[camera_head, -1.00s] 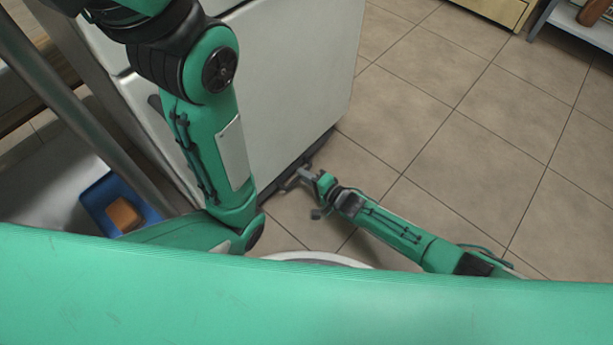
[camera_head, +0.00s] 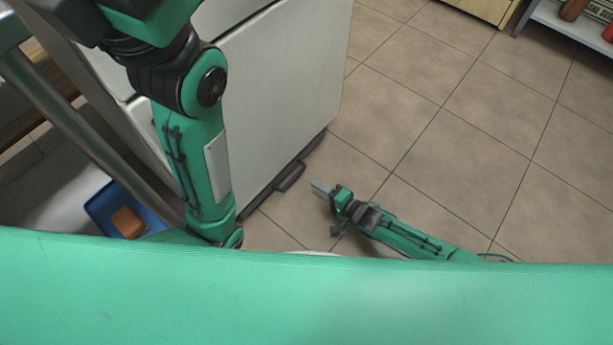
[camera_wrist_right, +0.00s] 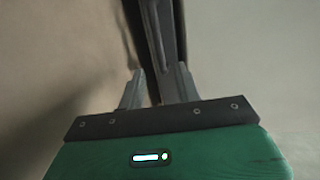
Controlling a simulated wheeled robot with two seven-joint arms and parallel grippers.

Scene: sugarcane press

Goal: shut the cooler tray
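The cooler is the large white cabinet (camera_head: 285,85) left of centre in the head view. A dark tray edge with a black handle (camera_head: 290,177) runs along its foot, close to the floor. My right gripper (camera_head: 319,187) is low over the floor, just right of the handle, with a small gap between its fingertips and the handle. In the right wrist view its two fingers (camera_wrist_right: 159,80) stand apart, and a long dark bar (camera_wrist_right: 162,35) shows beyond them. The gripper looks empty. My left arm crosses in front of the cabinet; its gripper is out of view.
A blue bin (camera_head: 103,207) with an orange-brown block (camera_head: 128,222) stands at lower left, beside a grey metal post (camera_head: 85,120). A shelf (camera_head: 565,25) and a wooden cabinet (camera_head: 480,8) stand at upper right. The tiled floor (camera_head: 450,150) on the right is clear.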

